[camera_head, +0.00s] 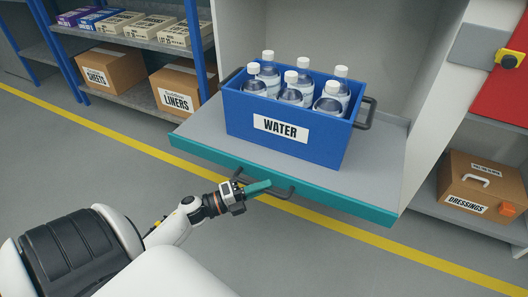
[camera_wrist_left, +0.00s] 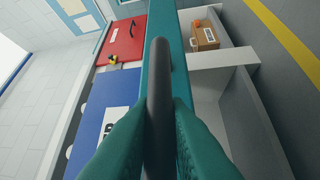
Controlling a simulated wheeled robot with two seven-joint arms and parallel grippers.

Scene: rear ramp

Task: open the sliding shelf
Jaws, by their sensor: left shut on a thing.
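The sliding shelf (camera_head: 370,185) is a grey tray with a teal front edge, and it stands out from the white cabinet. Its dark bar handle (camera_head: 284,191) is on the teal front. My left gripper (camera_head: 262,187) is at the left part of this handle. In the left wrist view the teal fingers (camera_wrist_left: 162,125) are shut on the handle (camera_wrist_left: 158,80), one on each side of it. A blue crate (camera_head: 238,115) labelled WATER stands on the shelf with several bottles in it. My right gripper is not in view.
A rack at left holds boxes labelled LINERS (camera_head: 178,88) and SHEETS (camera_head: 112,67). At right, a DRESSINGS box (camera_head: 481,186) sits on a low grey shelf. A yellow line (camera_head: 120,140) crosses the grey floor, which is clear in front of the shelf.

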